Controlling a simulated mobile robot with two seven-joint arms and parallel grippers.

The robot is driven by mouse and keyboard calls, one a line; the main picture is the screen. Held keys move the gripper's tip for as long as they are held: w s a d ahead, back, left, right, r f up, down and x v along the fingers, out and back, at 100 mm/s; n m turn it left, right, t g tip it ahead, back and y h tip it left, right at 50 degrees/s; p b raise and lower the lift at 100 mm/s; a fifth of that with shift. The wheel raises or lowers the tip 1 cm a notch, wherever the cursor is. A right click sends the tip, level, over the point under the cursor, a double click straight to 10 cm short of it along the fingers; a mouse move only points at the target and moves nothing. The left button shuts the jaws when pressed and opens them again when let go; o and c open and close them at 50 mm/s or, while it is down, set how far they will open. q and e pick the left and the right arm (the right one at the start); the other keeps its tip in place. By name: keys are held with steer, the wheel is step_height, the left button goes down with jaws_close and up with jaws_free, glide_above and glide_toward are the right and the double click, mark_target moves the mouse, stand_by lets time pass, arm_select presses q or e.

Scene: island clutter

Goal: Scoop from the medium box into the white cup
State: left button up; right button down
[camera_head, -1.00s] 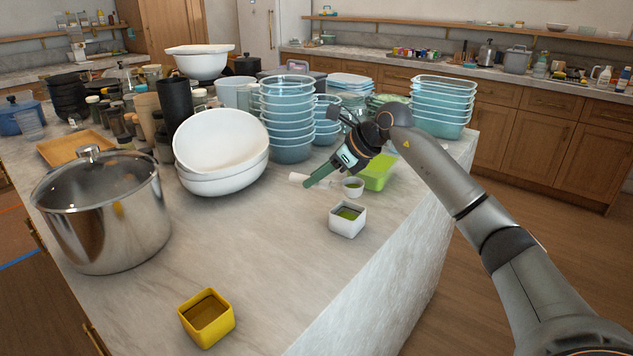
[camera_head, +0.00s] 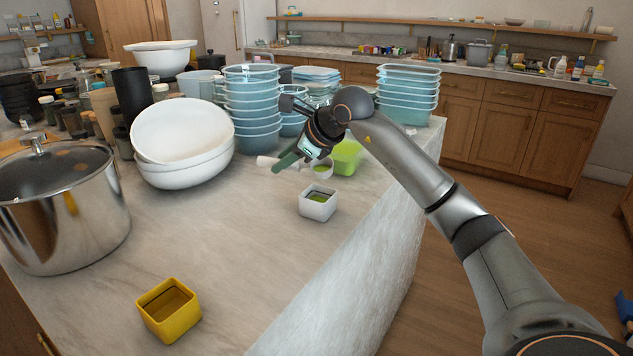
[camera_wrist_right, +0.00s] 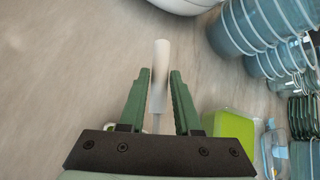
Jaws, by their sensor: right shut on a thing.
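The white handle also shows left of the fingers in the head view (camera_head: 266,162). A yellow square box (camera_head: 169,310) with brown contents stands nearest. My left gripper is not in view.
Stacked blue bowls (camera_head: 254,120), white bowls (camera_head: 182,142) and a steel pot (camera_head: 64,220) crowd the left and back. The counter between pot and white box is clear; its edge lies right.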

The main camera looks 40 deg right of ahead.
steer(key=shift+a+f+n+t+h+b, duration=0.1)
steer(key=shift+f+n+t+h+b, duration=0.05)
steer(key=shift+n+t+h+b, duration=0.5)
steer(key=shift+s+f+h+b, duration=0.1)
steer(key=shift+h+b, duration=0.15)
steer(key=shift+b, duration=0.5)
steer(key=shift+a+n+t+h+b, duration=0.15)
steer(key=shift+n+t+h+b, duration=0.35)
steer(key=shift+b, duration=0.4)
steer(key=shift+t, duration=0.25)
